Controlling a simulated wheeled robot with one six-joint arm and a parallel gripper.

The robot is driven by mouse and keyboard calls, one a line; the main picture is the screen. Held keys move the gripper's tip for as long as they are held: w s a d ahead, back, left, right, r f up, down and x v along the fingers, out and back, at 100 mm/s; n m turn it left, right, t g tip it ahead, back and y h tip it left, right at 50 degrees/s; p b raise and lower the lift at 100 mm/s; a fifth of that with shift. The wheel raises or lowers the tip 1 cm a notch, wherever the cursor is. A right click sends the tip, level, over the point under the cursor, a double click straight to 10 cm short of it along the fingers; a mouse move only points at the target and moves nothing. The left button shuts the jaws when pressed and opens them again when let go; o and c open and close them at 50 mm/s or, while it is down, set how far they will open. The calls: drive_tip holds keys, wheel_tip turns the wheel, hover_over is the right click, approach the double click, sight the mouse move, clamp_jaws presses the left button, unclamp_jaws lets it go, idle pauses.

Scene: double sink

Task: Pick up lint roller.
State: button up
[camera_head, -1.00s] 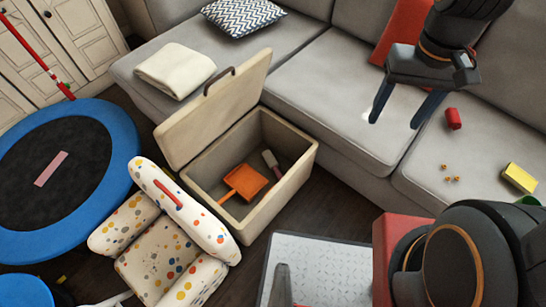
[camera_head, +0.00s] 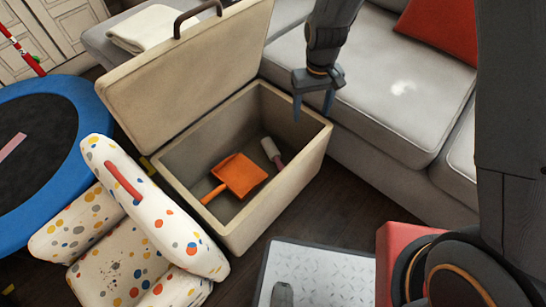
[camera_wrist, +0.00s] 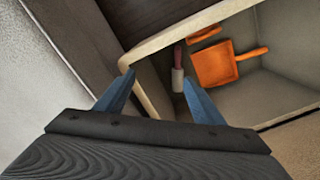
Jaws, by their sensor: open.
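The lint roller, a white cylinder (camera_head: 271,150) with a pink handle, lies inside an open beige storage box (camera_head: 315,160), near its sofa-side wall. In the wrist view the roller (camera_wrist: 178,82) shows just beyond the box rim, close to the right fingertip in the picture, which overlaps little of it. My gripper (camera_head: 312,112) is open and empty, with its blue fingers pointing down above the box's far right edge. The fingers (camera_wrist: 159,77) appear over the rim in the wrist view, apart from the roller.
An orange dustpan (camera_head: 240,175) lies beside the roller in the box. The box lid (camera_head: 175,85) stands open at the back left. A grey sofa (camera_head: 390,110) lies behind and to the right. A spotted armchair (camera_head: 130,240) stands at the front left, with a trampoline (camera_head: 85,190) beyond.

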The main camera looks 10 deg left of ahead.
sight(275, 154)
drive_tip(key=shift+w+a+f+n+b, duration=0.5)
drive_tip(key=shift+a+f+b, duration=1.75)
drive_tip(key=shift+f, duration=3.25)
drive_tip(key=shift+w+a+f+n+b, duration=0.45)
drive_tip(key=shift+a+f+b, duration=1)
drive_tip(key=shift+f+b, duration=2.75)
drive_tip(key=shift+w+a+f+n+b, duration=0.25)
drive_tip(key=shift+w+a+f+b, duration=0.9)
drive_tip(key=shift+f, duration=5.65)
drive_tip(key=shift+s+a+r, duration=0.1)
drive_tip(key=shift+s+a, duration=0.4)
drive_tip(key=shift+a, duration=0.25)
drive_tip(key=c, duration=1.3)
wheel_tip(275, 154, up, 10)
drive_tip(key=p, duration=0.4)
drive_tip(key=shift+p, duration=0.35)
